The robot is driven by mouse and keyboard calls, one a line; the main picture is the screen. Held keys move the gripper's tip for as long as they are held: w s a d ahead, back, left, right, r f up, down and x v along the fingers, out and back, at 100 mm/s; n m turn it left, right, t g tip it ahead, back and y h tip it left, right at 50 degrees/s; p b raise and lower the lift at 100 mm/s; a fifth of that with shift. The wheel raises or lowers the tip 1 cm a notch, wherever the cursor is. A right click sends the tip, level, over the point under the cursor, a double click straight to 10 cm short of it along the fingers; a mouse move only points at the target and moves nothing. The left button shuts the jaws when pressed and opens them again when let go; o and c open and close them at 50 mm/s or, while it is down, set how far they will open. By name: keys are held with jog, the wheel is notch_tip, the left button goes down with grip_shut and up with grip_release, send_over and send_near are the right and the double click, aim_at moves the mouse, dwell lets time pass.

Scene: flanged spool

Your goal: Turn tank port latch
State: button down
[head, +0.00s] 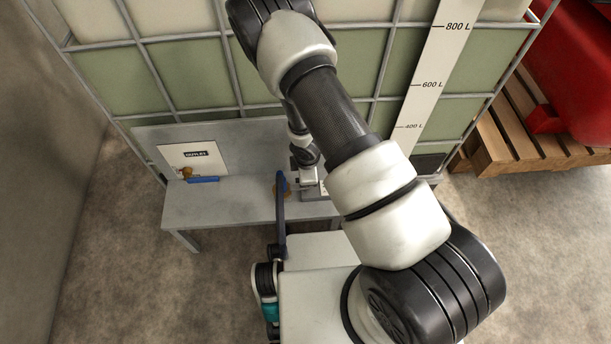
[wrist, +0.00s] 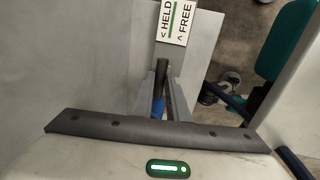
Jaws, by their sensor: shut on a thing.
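My gripper (wrist: 163,95) is seen from behind in the wrist view, its two grey fingers close together. They are shut on a dark upright bar, the latch (wrist: 161,74), with a blue part (wrist: 157,109) showing between the fingers. Just beyond the fingertips is a white label plate (wrist: 176,22) marked HELD with a left arrow and FREE with an up arrow. In the head view the tank (head: 330,70) stands in a wire cage. There my wrist is at the grey bench in front of it, and the latch cannot be made out.
A grey bench (head: 235,205) stands before the tank. An OUTLET board (head: 194,158) with a blue-handled brass valve (head: 200,179) is at its left. A long dark blue lever (head: 281,218) stands left of my wrist. A wooden pallet (head: 515,130) is at right.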

jog(key=c, duration=1.7)
grip_release()
jog(key=s+r+p, duration=0.1)
jog(key=r, duration=0.4)
jog(key=s+r+p, duration=0.1)
jog(key=r+p, duration=0.1)
jog(key=r, duration=0.4)
jog(key=s+r+p, duration=0.1)
jog(key=r+p, duration=0.1)
jog(key=r, duration=0.4)
jog(key=shift+s, duration=0.2)
